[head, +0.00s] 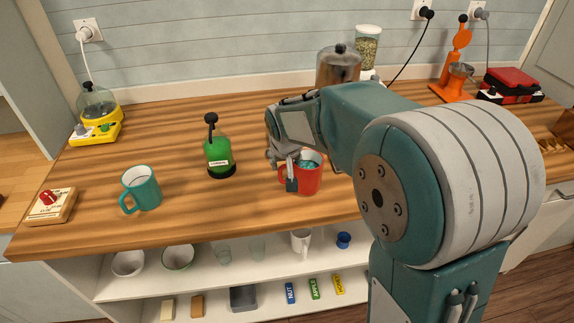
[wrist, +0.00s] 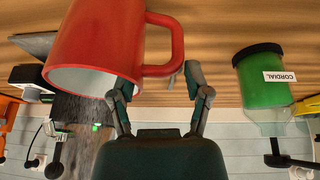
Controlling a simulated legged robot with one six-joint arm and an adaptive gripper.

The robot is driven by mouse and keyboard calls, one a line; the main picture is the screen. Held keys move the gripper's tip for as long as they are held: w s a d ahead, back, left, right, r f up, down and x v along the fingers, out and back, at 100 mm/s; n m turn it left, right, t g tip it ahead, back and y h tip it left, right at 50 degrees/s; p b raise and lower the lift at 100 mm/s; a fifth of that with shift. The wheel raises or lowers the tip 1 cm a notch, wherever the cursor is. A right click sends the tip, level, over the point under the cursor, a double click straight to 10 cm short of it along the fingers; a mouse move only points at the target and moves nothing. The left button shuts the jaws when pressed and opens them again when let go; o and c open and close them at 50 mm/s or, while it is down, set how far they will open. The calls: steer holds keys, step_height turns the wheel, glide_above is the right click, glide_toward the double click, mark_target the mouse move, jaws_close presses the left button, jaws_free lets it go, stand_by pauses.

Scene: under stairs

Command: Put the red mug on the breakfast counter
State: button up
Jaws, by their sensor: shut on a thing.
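The red mug (head: 309,180) is upright at the middle of the wooden counter (head: 250,120), near its front edge. My gripper (head: 291,178) reaches down at the mug's left side and is shut on its handle. In the wrist view the red mug (wrist: 98,45) appears upside down, with its handle between the fingers of my gripper (wrist: 158,88). The mug's base is at or very close to the wood; I cannot tell whether it touches. My arm covers part of the counter to the right.
A green cordial bottle (head: 218,157) and a teal mug (head: 141,189) stand to the left. A steel canister (head: 338,68) stands behind, with an orange machine (head: 453,75) at the right. Bare wood lies between the teal mug and the bottle.

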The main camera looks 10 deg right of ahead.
steer(key=shift+a+f, duration=0.45)
steer(key=shift+a, duration=0.3)
steer(key=shift+d, duration=0.2)
steer(key=o, duration=1)
steer(key=shift+d+f, duration=0.1)
steer(key=shift+d, duration=0.2)
steer(key=o, duration=0.3)
steer(key=shift+d, duration=0.3)
steer(key=shift+o, duration=0.2)
steer(key=shift+a, duration=0.55)
steer(key=d+v, duration=0.1)
steer(key=v, duration=1)
steer(key=s+d, duration=0.2)
steer(key=s, duration=0.9)
steer(key=s+d+t, duration=0.1)
steer(key=s+d, duration=0.2)
steer(key=s, duration=0.9)
steer(key=shift+s+d+f+y, duration=0.2)
steer(key=shift+f+y, duration=0.1)
